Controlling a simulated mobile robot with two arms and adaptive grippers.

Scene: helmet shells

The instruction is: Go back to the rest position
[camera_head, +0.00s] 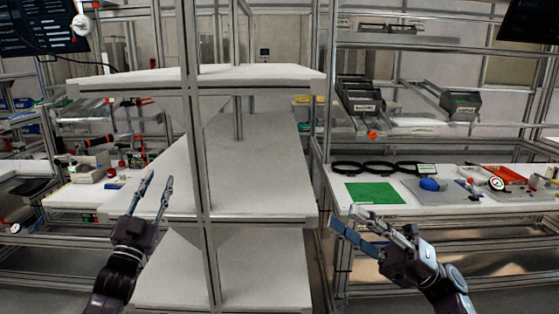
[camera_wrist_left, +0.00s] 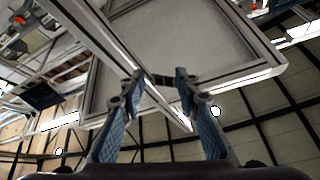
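My left gripper (camera_head: 158,185) points upward in front of the white shelf unit, left of its front post, with a clear gap between its fingers. In the left wrist view its two blue-padded fingers (camera_wrist_left: 159,85) stand apart with nothing held between them. My right gripper (camera_head: 346,216) points up and to the left, in front of the right-hand table's front edge. Its fingers are apart and I see nothing between them. No helmet shell can be made out with certainty.
The white shelf unit (camera_head: 245,180) stands in the centre, its visible shelves bare. The right table carries a green mat (camera_head: 374,193), black rings (camera_head: 380,168), a blue rounded object (camera_head: 430,184) and a red tray (camera_head: 503,175). Bins (camera_head: 360,97) hang above. A cluttered bench (camera_head: 85,195) stands left.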

